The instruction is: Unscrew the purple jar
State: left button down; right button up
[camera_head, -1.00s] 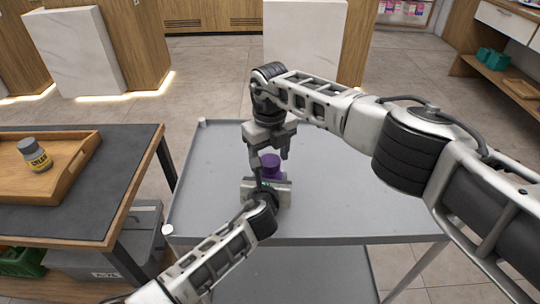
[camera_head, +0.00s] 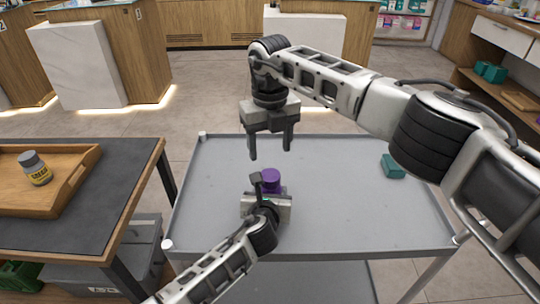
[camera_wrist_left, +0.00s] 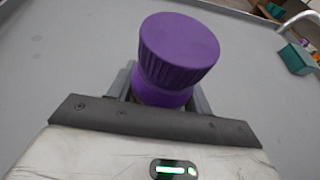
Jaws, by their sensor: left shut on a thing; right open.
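The purple jar (camera_head: 271,181) stands over the grey cart top, held by my left gripper (camera_head: 267,196). In the left wrist view its wide ridged purple lid (camera_wrist_left: 179,46) sits on top of the purple jar body (camera_wrist_left: 158,88), with the left fingers on either side of the body. The lower part of the jar is hidden by the gripper. My right gripper (camera_head: 271,154) is open and empty above the jar, fingers pointing down, apart from the lid.
The grey cart (camera_head: 345,215) is mostly clear. A teal box (camera_head: 392,166) lies at its right side. A dark table (camera_head: 115,180) on the left bears a wooden tray (camera_head: 77,178) with a grey, yellow-labelled bottle (camera_head: 35,168).

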aim_at(270, 175)
jog(key=shift+f, duration=3.95)
jog(key=c, duration=1)
jog(key=shift+n, duration=1.1)
jog(key=shift+r, duration=0.15)
jog(key=shift+r, duration=1)
